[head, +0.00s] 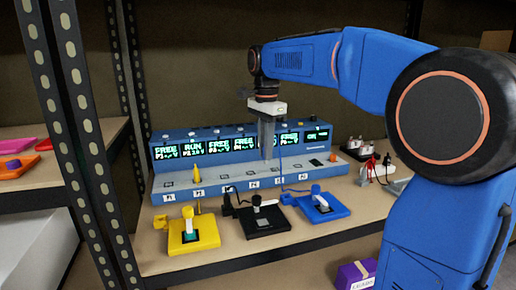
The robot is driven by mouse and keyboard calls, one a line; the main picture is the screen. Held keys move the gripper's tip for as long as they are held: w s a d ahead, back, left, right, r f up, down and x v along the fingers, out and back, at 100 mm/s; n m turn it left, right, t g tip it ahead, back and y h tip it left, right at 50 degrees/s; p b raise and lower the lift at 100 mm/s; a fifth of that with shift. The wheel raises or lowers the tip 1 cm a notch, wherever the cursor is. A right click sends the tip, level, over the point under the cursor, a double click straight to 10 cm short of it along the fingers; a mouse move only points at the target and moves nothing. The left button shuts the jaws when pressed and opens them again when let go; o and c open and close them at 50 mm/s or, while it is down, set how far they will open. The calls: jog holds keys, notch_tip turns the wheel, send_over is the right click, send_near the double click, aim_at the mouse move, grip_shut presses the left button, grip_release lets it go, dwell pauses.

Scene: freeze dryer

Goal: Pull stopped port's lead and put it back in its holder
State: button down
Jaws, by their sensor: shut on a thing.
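My gripper (267,152) is above the right half of the blue multi-port unit (215,183), fingers pointing down. It is shut on the end of a blue lead (281,150); the plug is mostly hidden between the fingers. The lead hangs down towards the blue holder (335,209) in front. A yellow plug (197,174) stands upright at P2, whose display (193,147) reads RUN; the other readable port displays say FREE. The yellow holder (206,241) is at left.
A black rack post (85,130) stands at left, before a side shelf with coloured trays (15,165). Red and black clips (371,168) and white sockets (360,150) lie right of the unit. A purple box (354,275) is below the shelf's front edge.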

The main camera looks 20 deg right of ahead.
jog(key=s+d, duration=0.4)
jog(key=d, duration=0.1)
jog(key=shift+s+d, duration=0.2)
jog(key=shift+d, duration=0.15)
jog(key=shift+f, duration=0.15)
jog(key=shift+f, duration=1.6)
jog(key=shift+f, duration=0.15)
jog(key=shift+f, duration=2.9)
jog(key=shift+f, duration=1.15)
jog(key=c, duration=1.6)
grip_release()
jog(key=shift+c, duration=0.2)
